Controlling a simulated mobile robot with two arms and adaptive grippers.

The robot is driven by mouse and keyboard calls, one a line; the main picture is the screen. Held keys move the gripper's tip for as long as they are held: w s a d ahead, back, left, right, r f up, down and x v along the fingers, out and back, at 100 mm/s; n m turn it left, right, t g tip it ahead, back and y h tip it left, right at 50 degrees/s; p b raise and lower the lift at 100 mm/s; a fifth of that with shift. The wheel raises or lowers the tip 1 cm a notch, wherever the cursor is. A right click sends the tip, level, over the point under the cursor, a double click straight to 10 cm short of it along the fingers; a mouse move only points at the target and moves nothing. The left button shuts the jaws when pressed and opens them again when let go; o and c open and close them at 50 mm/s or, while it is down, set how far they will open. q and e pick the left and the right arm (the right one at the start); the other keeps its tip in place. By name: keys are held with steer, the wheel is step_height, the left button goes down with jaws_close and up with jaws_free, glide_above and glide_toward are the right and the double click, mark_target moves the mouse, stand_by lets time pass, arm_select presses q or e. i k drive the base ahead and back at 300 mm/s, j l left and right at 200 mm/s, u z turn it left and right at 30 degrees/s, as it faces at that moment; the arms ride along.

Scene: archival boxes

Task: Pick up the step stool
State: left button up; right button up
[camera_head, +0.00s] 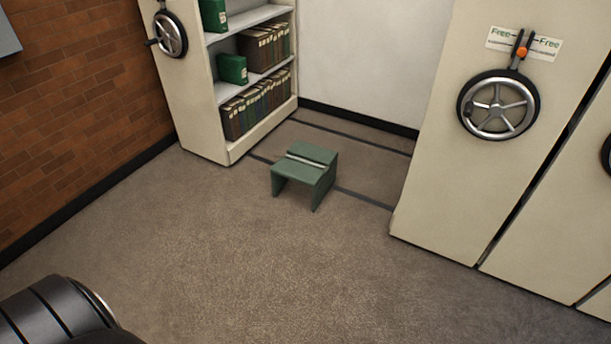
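The step stool (304,173) is small and green, with a pale strip across its top. It stands upright on the carpeted floor, in the middle of the head view, near the opening between the shelving units. Nothing touches it. Neither of my grippers shows in this view. A dark rounded part at the lower left seems to be part of my own body, well apart from the stool.
An open shelf unit (213,119) with green and brown boxes stands behind left. Closed cream cabinets (436,190) with hand wheels (498,105) stand right. Dark rails (362,198) cross the floor by the stool. A brick wall (75,85) is left. The carpet (230,245) in front is clear.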

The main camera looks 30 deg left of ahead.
mark_target(288, 167)
steer(key=i+j, duration=0.2)
steer(key=i+j+z, duration=0.1)
steer(key=j, duration=0.3)
steer(key=i+j, duration=0.3)
steer(key=i+j+z, duration=0.05)
